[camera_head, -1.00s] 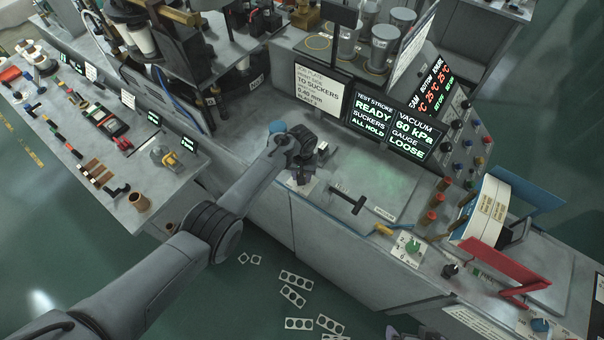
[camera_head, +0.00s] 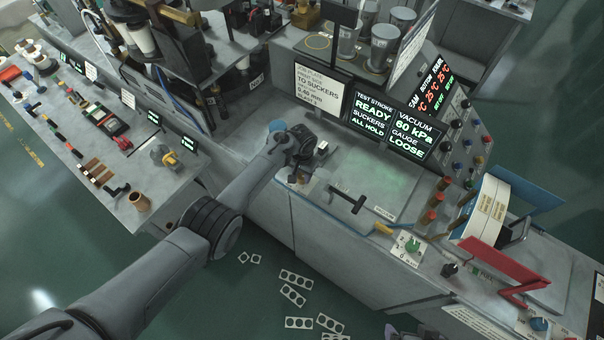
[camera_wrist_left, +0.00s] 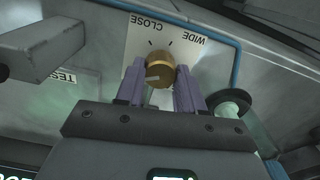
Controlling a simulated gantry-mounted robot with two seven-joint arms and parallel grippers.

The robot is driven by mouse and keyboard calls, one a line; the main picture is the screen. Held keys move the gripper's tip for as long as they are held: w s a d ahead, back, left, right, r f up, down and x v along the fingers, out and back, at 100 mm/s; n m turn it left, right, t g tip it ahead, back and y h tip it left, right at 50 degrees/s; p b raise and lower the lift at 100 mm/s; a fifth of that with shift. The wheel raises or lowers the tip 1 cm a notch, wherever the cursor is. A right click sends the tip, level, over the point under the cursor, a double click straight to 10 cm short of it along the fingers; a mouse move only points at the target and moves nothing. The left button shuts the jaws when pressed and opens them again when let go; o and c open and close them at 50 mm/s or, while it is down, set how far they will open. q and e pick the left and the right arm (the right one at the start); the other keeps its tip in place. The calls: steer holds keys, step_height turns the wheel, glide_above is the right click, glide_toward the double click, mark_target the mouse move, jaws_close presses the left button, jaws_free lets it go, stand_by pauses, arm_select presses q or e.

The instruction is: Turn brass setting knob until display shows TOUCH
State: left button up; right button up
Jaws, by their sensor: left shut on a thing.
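The brass setting knob (camera_wrist_left: 160,72) sits on a white plate (camera_wrist_left: 140,42) marked CLOSE and WIDE in the left wrist view. A pale mark shows on the knob's face. My left gripper (camera_wrist_left: 160,88) has its two purple fingers on either side of the knob and is shut on it. In the head view my left gripper (camera_head: 297,178) is at the front edge of the grey bench, where the wrist largely hides the knob. The gauge display (camera_head: 409,140) reads VACUUM 60 kPa, GAUGE LOOSE. My right gripper is not in view.
Right of my left gripper, a black T-shaped handle (camera_head: 346,199) stands by a clear plate (camera_head: 375,185). The neighbouring display (camera_head: 371,113) reads TEST STROKE READY, SUCKERS ALL HOLD. A red bracket (camera_head: 505,262) and a green knob (camera_head: 412,245) are further right.

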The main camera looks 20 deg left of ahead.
mark_target(302, 176)
arm_select(q)
steer(key=o, duration=1)
steer(key=shift+o, duration=0.2)
steer(key=shift+r+p, duration=0.35)
steer(key=shift+r, duration=0.25)
step_height(302, 176, up, 10)
steer(key=p, duration=0.1)
steer(key=shift+f+p, duration=0.2)
steer(key=shift+p, duration=0.2)
steer(key=shift+f, duration=0.1)
